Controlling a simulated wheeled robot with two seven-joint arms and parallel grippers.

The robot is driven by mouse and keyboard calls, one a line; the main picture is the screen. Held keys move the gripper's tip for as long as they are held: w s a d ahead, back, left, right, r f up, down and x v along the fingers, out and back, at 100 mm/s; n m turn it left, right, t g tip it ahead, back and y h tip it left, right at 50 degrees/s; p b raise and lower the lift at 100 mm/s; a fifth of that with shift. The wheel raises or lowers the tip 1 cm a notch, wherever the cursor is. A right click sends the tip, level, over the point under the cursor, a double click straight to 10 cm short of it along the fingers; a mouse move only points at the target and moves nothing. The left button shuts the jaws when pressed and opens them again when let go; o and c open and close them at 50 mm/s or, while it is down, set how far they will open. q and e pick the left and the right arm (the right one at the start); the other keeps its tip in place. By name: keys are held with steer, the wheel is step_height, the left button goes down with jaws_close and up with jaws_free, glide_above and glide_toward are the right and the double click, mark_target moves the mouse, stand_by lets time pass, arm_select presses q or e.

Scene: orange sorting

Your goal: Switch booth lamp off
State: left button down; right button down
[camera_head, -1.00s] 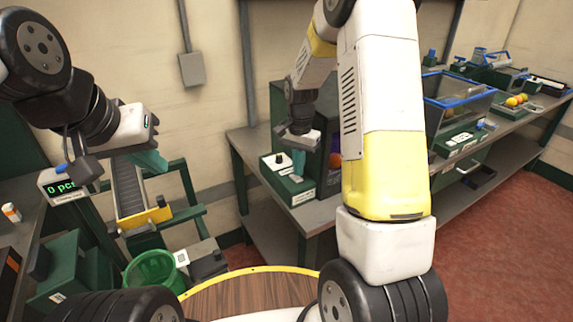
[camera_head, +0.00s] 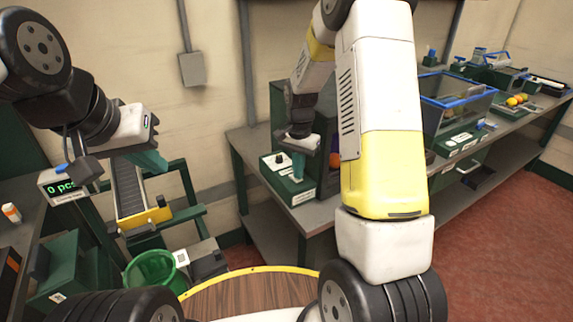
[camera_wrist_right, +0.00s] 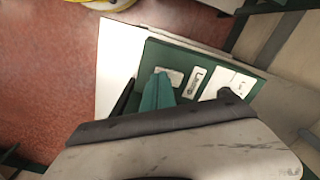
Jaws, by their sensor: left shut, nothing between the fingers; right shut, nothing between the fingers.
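The booth (camera_head: 277,102) is a dark green box on the bench, partly hidden behind my right arm. A green control box (camera_head: 303,187) with pale plates and a black knob (camera_head: 279,158) sits at its front. In the right wrist view the control box (camera_wrist_right: 262,86) shows a plate with a small slotted switch (camera_wrist_right: 195,82); I cannot tell its position. My right gripper (camera_head: 298,168) is shut and empty, with teal fingertips low over the control box; contact is unclear. It also shows in the wrist view (camera_wrist_right: 157,92). My left gripper (camera_head: 152,162) is shut and empty beside the conveyor.
An orange and purple patch shows inside the booth, beside my arm. A blue-rimmed bin (camera_head: 457,95) and a tray of fruit (camera_head: 518,100) stand further right on the bench. A green basket (camera_head: 152,270) and a counter display (camera_head: 58,187) are at left.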

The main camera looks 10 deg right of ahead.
steer(key=shift+f, duration=0.3)
steer(key=shift+r, duration=3.5)
steer(key=s+r+n+t+y, duration=0.1)
steer(key=s+r+n+t, duration=0.25)
steer(key=s+r, duration=0.8)
steer(key=s+a+r+n+t, duration=0.1)
steer(key=s+r+n, duration=0.1)
steer(key=s, duration=0.4)
steer(key=s+a+r+n+t+y, duration=0.1)
steer(key=s+r+n, duration=0.2)
steer(key=s, duration=0.3)
steer(key=shift+s+r+t, duration=0.35)
steer(key=shift+s, duration=0.05)
steer(key=shift+a, duration=0.1)
